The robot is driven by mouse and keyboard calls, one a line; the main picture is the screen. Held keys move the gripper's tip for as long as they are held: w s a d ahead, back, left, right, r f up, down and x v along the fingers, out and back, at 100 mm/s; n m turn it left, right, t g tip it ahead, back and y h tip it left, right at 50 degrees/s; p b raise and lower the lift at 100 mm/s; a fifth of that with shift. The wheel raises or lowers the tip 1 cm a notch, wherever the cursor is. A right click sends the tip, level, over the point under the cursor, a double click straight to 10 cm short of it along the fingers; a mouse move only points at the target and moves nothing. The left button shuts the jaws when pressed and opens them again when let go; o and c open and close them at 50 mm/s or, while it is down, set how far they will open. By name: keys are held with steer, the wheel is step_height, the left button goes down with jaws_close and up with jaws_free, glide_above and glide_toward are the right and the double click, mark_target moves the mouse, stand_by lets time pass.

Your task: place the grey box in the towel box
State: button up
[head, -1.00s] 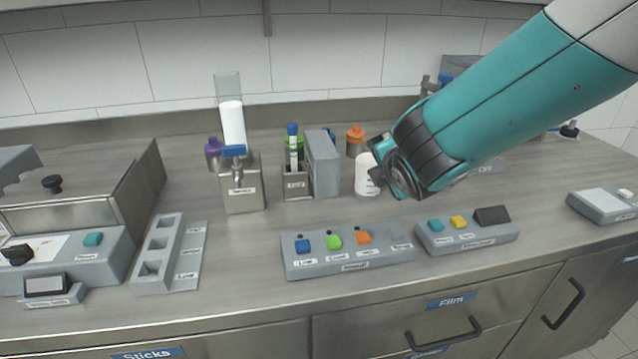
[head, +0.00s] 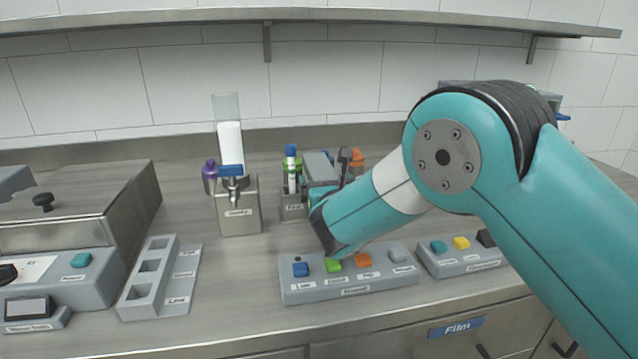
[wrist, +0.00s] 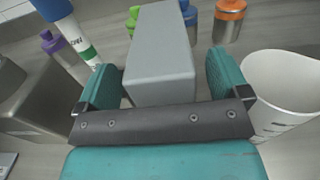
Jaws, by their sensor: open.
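The grey box (head: 317,164) stands upright on the counter, and my arm hides most of it in the head view. In the wrist view the grey box (wrist: 162,50) lies between the two teal fingers of my gripper (wrist: 161,80). The gripper is open, with a gap showing beside the box on each side. A small steel box (head: 293,210) with a front label stands just left of the grey box and holds a blue-capped tube. I cannot read its label, so I cannot tell if it is the towel box.
A white cup (wrist: 284,92) stands close to the right finger. An orange-capped bottle (wrist: 229,20) is behind. A dispenser (head: 238,210) and purple bottle (head: 209,174) stand left. A button panel (head: 348,285) lies in front. Open counter lies left of the panel.

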steer(key=c, duration=1.2)
steer(key=shift+r, duration=0.1)
